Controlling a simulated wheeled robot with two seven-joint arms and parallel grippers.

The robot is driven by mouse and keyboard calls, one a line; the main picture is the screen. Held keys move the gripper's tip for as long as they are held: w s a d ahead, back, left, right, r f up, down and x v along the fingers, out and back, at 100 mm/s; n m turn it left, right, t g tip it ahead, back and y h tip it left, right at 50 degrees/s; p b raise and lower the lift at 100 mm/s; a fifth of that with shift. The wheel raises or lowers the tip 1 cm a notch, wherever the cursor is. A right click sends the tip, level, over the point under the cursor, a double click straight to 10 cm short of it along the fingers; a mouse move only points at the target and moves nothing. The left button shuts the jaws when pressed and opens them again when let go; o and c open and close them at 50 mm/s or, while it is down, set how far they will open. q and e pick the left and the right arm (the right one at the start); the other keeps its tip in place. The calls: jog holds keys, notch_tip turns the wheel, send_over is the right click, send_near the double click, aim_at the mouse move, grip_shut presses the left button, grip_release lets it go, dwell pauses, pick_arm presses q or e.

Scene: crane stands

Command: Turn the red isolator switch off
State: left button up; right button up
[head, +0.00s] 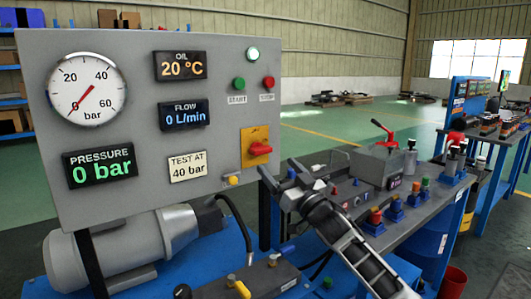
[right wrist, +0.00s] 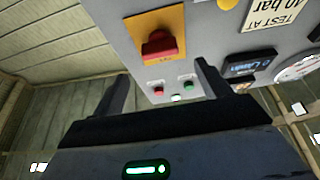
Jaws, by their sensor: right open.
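The red isolator switch (head: 260,149) sits on a yellow plate (head: 255,133) at the lower right of the grey panel (head: 215,120). Its handle lies roughly level in the head view. My left gripper is not in view.
The pressure display (head: 99,168) reads 0 bar. A grey bench (head: 410,213) with fittings stands at right.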

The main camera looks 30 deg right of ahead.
aim_at(264, 152)
jog(key=x, duration=0.7)
jog(key=shift+f, duration=0.1)
jog(key=c, duration=1)
